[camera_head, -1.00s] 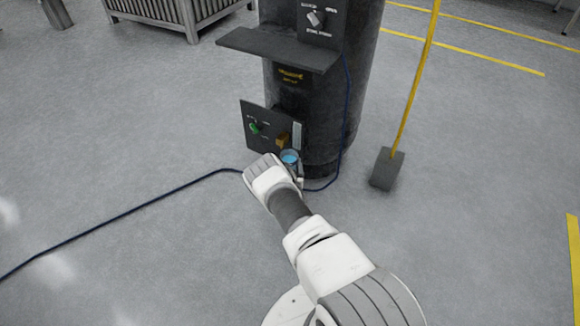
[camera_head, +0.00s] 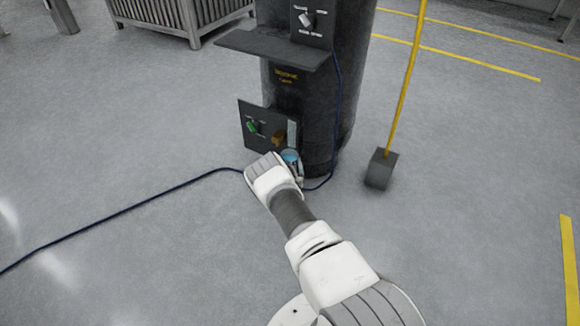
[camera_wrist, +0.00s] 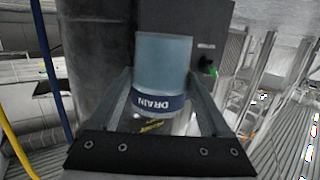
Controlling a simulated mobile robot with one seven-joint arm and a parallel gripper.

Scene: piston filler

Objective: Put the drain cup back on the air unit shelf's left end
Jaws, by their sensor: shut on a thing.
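The drain cup (camera_wrist: 163,65) is a translucent blue cup with a dark blue band marked DRAIN. My gripper (camera_wrist: 159,88) is shut on it, with one finger along each side. The lettering is upside down in the wrist view. In the head view the cup (camera_head: 291,156) shows at the end of my arm, low in front of the dark column and partly hidden by my wrist. A dark flat shelf (camera_head: 275,48) juts out from the column well above the cup, and its left end looks bare.
The dark column (camera_head: 345,90) carries a lower panel (camera_head: 254,126) with a green knob, close to my gripper. A dark blue hose (camera_head: 130,205) crosses the floor. A yellow pole on a grey block (camera_head: 381,169) stands right.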

